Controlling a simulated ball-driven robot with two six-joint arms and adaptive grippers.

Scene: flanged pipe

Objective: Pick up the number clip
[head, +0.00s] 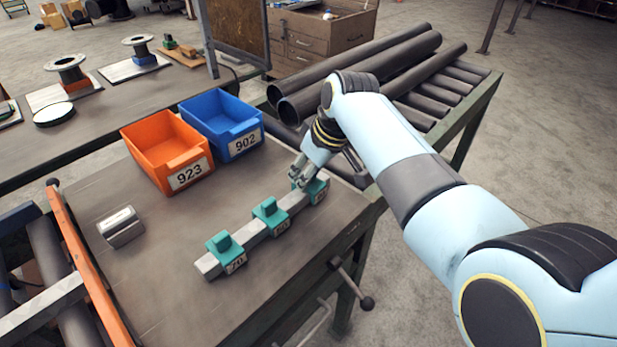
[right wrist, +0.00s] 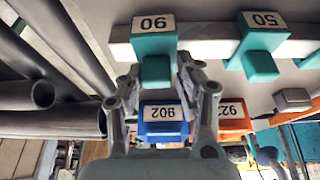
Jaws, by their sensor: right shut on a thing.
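Several teal number clips sit in a row on a pale grey bar on the table. The near clip (head: 225,250) seems to read 70, the middle clip (head: 268,215) seems to read 50, and the far clip (head: 319,188) is partly behind my gripper. My right gripper (head: 298,180) is at the far clip. In the right wrist view its fingers close on both sides of the teal block of this clip (right wrist: 155,45), whose label appears to read 90. The clip is still on the bar (right wrist: 205,49). My left gripper is not in view.
An orange bin (head: 168,155) labelled 923 and a blue bin (head: 222,125) labelled 902 stand behind the bar. A small grey block (head: 121,228) lies at left. Dark pipes (head: 365,62) lie on a rack beyond my right arm. The table's front is clear.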

